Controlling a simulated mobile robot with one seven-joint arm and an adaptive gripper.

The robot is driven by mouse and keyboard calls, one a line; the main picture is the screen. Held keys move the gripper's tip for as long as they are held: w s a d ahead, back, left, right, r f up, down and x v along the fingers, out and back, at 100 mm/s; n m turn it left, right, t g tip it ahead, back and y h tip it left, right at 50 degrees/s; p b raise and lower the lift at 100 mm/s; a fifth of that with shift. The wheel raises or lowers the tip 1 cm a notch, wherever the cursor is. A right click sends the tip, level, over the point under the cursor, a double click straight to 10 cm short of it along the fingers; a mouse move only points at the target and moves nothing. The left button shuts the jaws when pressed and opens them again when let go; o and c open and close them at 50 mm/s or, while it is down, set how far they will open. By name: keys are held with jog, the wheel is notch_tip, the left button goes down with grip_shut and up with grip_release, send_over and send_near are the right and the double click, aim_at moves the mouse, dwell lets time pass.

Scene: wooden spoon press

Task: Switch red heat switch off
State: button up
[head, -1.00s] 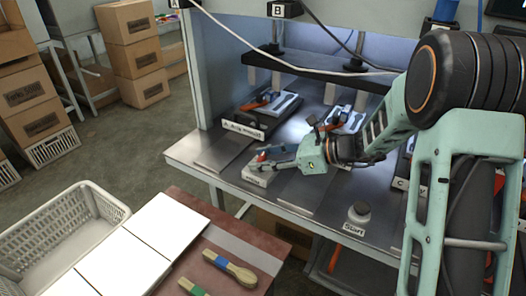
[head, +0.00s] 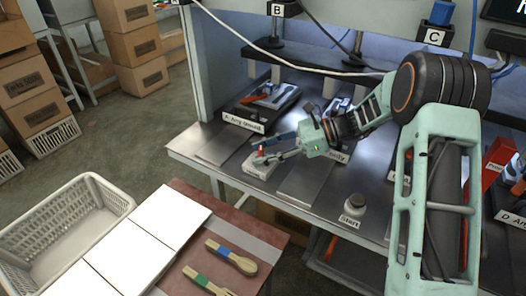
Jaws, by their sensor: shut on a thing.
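A small white switch box (head: 257,169) with a label on its front stands on the metal bench near the front edge in the head view. A small red part, the red heat switch (head: 258,153), shows on top of it. My gripper (head: 267,155) reaches in from the right, low over the box, with its fingertips at the red part. It is shut on the switch. The fingers partly cover the switch, so its exact position cannot be told.
Presses with labelled trays, such as tray A (head: 243,121), stand behind. Wooden spoons (head: 231,257) lie on a brown table in front, beside white panels and a basket (head: 95,191). A cable crosses above.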

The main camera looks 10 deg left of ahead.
jog(key=o, duration=1.2)
jog(key=shift+a, duration=0.1)
jog(key=v, duration=1.2)
